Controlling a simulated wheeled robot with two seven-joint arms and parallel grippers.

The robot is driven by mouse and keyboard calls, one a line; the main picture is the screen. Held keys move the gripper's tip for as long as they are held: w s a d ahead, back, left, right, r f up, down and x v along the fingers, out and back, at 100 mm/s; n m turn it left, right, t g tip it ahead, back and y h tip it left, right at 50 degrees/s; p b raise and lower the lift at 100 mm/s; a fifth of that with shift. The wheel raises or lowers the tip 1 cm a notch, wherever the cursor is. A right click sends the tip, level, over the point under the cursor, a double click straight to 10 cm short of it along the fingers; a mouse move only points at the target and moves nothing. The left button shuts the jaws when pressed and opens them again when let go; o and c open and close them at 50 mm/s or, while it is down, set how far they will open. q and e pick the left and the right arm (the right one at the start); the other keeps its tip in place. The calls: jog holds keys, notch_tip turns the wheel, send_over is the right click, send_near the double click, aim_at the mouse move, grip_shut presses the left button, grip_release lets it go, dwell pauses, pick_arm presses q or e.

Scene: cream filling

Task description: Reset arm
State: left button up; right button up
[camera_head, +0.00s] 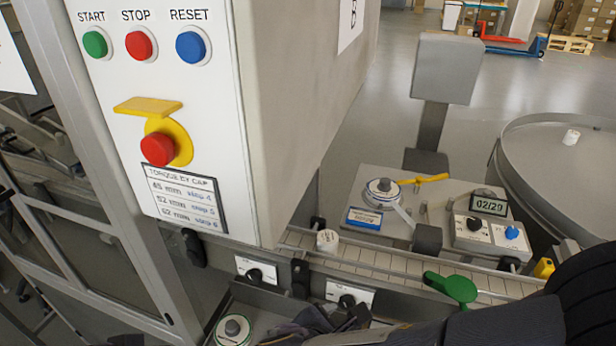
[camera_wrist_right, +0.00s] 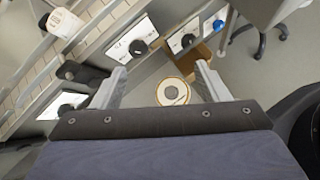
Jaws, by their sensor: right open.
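My right arm (camera_head: 510,322) comes in from the lower right of the head view, and its dark gripper end (camera_head: 318,325) is low in the middle, below the conveyor. In the right wrist view, my right gripper (camera_wrist_right: 160,78) has its two grey fingers spread wide with nothing held between them. A round white disc with a brown rim (camera_wrist_right: 173,92) shows beyond and between the fingers, apart from them. My left gripper is not in view.
A white control panel (camera_head: 180,90) with green, red and blue buttons stands at left. A conveyor (camera_head: 390,274) carries a white cap-like jar (camera_head: 327,240). Knob plates (camera_head: 350,294) line its front edge. A green handle (camera_head: 452,287) lies near my arm. A round metal table (camera_head: 570,165) is at right.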

jog(key=s+d+r+m+g+y, duration=0.1)
jog(key=s+d+m+y, duration=0.3)
jog(key=m, duration=0.9)
jog(key=s+d+r+m+g+y, duration=0.1)
jog(key=s+d+m+y, duration=0.3)
jog(key=d+m, duration=0.6)
jog(key=r+m+y, duration=0.1)
jog(key=m, duration=0.2)
jog(key=shift+d+r+m, duration=0.25)
jog(key=shift+r+m, duration=0.15)
jog(key=shift+c, duration=0.5)
